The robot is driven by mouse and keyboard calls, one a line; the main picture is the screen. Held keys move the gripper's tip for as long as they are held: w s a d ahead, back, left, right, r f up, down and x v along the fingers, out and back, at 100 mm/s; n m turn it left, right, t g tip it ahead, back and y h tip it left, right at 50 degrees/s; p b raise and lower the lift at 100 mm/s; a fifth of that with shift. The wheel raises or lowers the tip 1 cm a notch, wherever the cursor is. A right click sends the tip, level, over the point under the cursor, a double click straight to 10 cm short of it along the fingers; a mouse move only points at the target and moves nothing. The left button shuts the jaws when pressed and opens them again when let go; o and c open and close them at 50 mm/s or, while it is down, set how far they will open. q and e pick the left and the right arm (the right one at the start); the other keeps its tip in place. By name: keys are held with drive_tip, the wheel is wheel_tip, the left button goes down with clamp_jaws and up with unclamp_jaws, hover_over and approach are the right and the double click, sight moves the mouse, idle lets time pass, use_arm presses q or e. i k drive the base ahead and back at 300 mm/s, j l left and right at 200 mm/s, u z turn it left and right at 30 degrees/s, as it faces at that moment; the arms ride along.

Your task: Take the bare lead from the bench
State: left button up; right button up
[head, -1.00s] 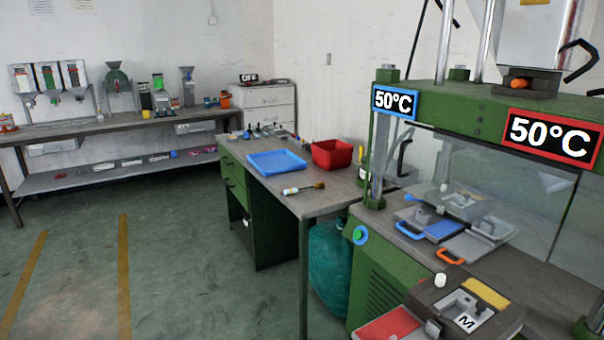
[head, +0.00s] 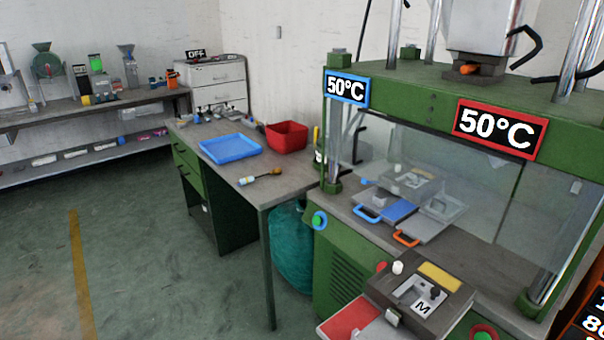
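The bench (head: 222,188) with a grey top and green drawers stands left of the press. I cannot make out a bare lead on it for certain. Several small items (head: 210,114) stand along its back edge, too small to tell apart. A blue tray (head: 230,149) lies on the bench and looks empty. A red bin (head: 286,137) stands to its right, and its contents are hidden. A brush-like tool (head: 260,177) with a pale handle lies near the front edge. Neither of my grippers is in view.
A green press (head: 440,95) with clear panels and two 50°C signs fills the right. A mould block marked M (head: 425,293) sits in front of it. A teal bag (head: 290,245) is under the bench's right end. Open floor (head: 150,260) lies left of the bench.

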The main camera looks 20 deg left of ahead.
sight(247, 180)
drive_tip(key=i+j+z, duration=0.2)
drive_tip(key=j, duration=0.15)
drive_tip(key=i+j+z, duration=0.1)
drive_tip(key=j+z, duration=0.15)
drive_tip(key=i+j+z, duration=0.2)
drive_tip(key=j, duration=0.3)
drive_tip(key=j+z, duration=0.2)
drive_tip(key=j, duration=0.2)
